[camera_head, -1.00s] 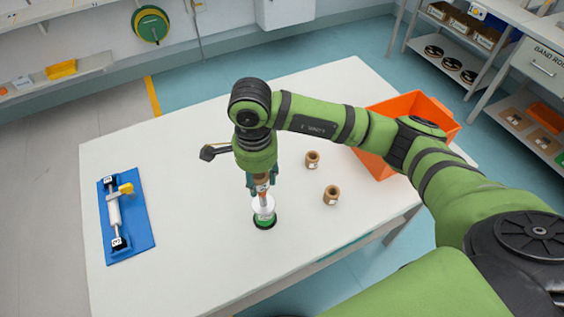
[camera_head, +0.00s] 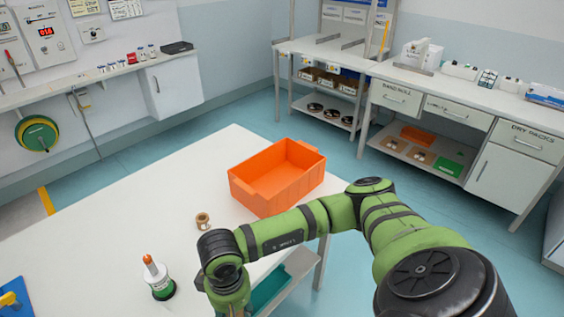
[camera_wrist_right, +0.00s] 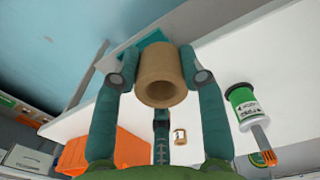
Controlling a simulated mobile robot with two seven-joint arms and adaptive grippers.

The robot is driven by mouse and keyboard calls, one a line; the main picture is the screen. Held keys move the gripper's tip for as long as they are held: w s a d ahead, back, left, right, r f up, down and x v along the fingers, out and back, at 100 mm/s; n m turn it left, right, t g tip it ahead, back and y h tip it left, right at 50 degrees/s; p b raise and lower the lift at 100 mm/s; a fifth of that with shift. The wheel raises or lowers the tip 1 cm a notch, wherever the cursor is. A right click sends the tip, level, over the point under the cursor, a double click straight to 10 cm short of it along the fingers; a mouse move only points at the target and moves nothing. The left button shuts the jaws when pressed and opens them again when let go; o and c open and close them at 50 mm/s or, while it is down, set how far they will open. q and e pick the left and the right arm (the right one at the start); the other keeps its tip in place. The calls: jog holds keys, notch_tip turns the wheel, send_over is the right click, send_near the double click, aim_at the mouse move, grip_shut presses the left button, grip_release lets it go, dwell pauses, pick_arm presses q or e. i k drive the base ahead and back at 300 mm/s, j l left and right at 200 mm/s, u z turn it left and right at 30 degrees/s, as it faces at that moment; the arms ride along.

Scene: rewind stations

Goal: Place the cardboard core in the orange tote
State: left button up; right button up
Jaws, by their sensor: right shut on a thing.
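My right gripper (camera_wrist_right: 160,76) is shut on a brown cardboard core (camera_wrist_right: 146,62), with its open end facing the wrist camera. In the head view the right arm comes in from the right and bends down at the bottom; its fingers and the held core are out of sight there. The orange tote (camera_head: 276,182) stands at the table's far right corner, up and right of the arm's bend, and looks empty. It also shows in the wrist view (camera_wrist_right: 115,150). I cannot tell the held core's height above the table. My left gripper is not in view.
Another brown core (camera_head: 203,221) stands on the white table (camera_head: 110,230), and shows in the wrist view (camera_wrist_right: 180,137). A green-and-white holder with an orange-tipped post (camera_head: 157,278) stands nearer. A blue board (camera_head: 14,300) is at the left edge. Shelves and drawers line the back.

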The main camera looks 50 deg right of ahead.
aim_at(278, 188)
jog(key=l+u, duration=0.1)
jog(key=l, duration=0.45)
jog(key=l+u, duration=0.1)
jog(key=l, duration=0.45)
jog(key=k+l+u, duration=0.1)
jog(key=l, duration=0.45)
jog(key=k+l+u, duration=0.1)
jog(key=l, duration=0.45)
jog(key=k+l, duration=0.1)
jog(key=l, duration=0.4)
jog(key=k+l+u, duration=0.15)
jog(key=l, duration=0.4)
jog(key=i, duration=0.55)
